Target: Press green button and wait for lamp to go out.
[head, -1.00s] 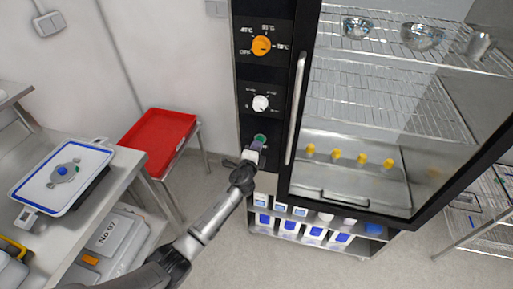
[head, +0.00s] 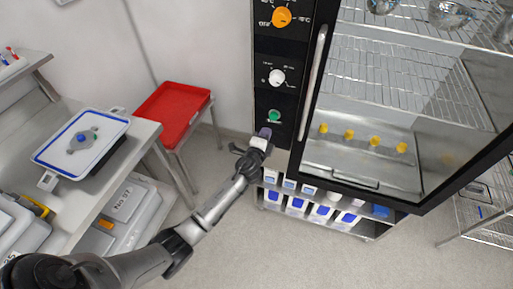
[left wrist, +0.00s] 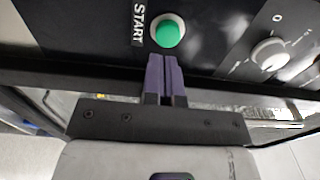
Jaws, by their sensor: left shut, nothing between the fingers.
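The green button (head: 274,115) sits low on the black control panel of the tall cabinet; it also shows in the left wrist view (left wrist: 168,32), beside the word START. My left gripper (head: 265,132) is just below the button in the head view. In the left wrist view its purple fingers (left wrist: 162,74) are shut together and empty, pointing toward the panel just under the button. They look apart from the button, with a small gap. I cannot make out a separate lamp or whether one is lit. My right gripper is not in view.
Above the button are a white dial (head: 276,77) and an orange dial (head: 281,17). The cabinet's glass door with a long handle (head: 313,82) is to the right; yellow items (head: 349,134) stand inside. A red tray (head: 173,113) and a bench are left. Boxes (head: 297,203) fill the shelf below.

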